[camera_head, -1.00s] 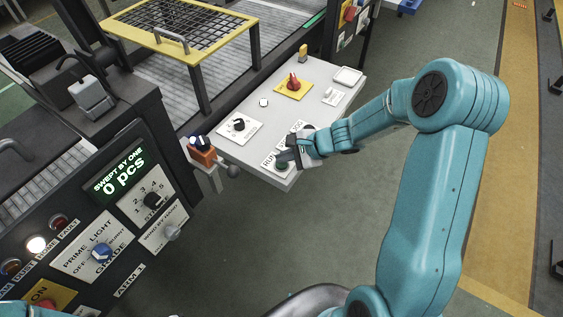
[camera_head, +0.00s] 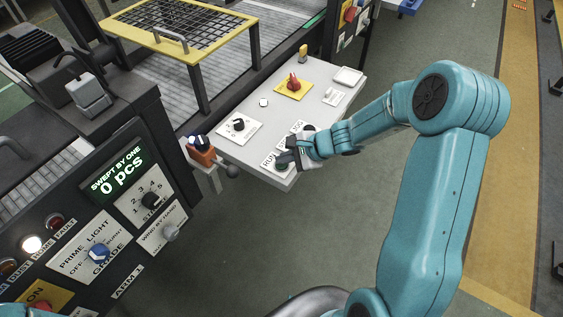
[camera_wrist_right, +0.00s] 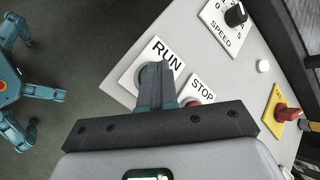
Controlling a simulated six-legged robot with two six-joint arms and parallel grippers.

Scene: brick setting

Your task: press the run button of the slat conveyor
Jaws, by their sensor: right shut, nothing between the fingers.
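The grey control panel (camera_head: 244,155) of the slat conveyor stands at the middle of the head view. Its white RUN plate (camera_head: 268,160) is at the near corner and also shows in the right wrist view (camera_wrist_right: 165,50). My right gripper (camera_head: 284,158) is shut and empty, its fingertips over the RUN plate. The left gripper is not in view.
Beside RUN is the red STOP button (camera_wrist_right: 193,102), partly behind the gripper. A black speed knob (camera_head: 238,124) and a red switch on a yellow plate (camera_head: 293,84) are farther along. An orange block with a lever (camera_head: 201,152) stands close left of the panel.

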